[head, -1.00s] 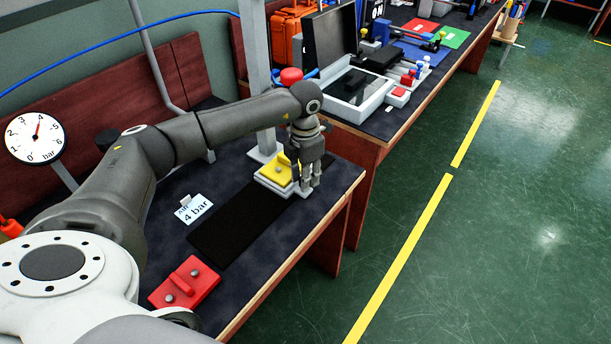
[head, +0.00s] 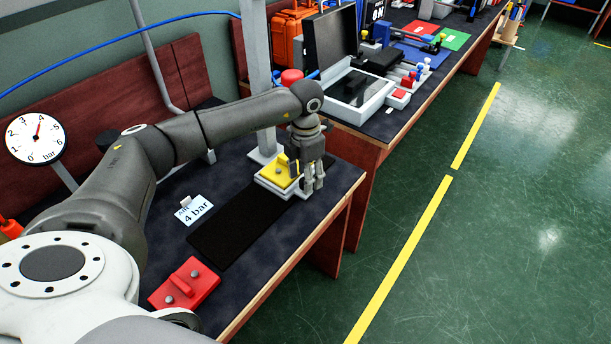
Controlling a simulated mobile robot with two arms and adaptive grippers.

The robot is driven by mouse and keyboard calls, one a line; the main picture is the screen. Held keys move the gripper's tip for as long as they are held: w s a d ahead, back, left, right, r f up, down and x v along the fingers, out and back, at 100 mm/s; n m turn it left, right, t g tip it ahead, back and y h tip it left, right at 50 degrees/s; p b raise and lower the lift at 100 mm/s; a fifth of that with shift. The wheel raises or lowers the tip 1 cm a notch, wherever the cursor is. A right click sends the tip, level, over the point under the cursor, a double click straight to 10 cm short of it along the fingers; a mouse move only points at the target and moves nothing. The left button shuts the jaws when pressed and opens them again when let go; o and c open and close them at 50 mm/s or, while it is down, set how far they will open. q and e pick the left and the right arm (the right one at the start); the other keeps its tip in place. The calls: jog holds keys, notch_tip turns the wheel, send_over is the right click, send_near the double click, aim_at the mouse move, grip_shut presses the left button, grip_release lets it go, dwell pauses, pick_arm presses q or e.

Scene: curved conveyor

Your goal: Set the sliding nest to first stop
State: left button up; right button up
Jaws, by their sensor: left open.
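The part I take for the sliding nest is a yellow block (head: 277,172) on a white plate (head: 272,187), at the far end of a black strip (head: 238,228) on the table. My left gripper (head: 314,184) points down at the right side of the nest. It is open, with its fingertips low beside the yellow block and in front of part of the plate. I cannot tell whether the fingers touch the nest. No stop markings can be made out. My right gripper is not in view.
A red block (head: 184,284) lies near the front and a "4 bar" card (head: 194,210) left of the strip. A gauge (head: 35,138) stands at left. The black strip is clear.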

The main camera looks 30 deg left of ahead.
pick_arm(q)
notch_tip(320, 180, up, 12)
jog(key=shift+f, duration=0.25)
jog(key=shift+f, duration=0.1)
dwell(0.5)
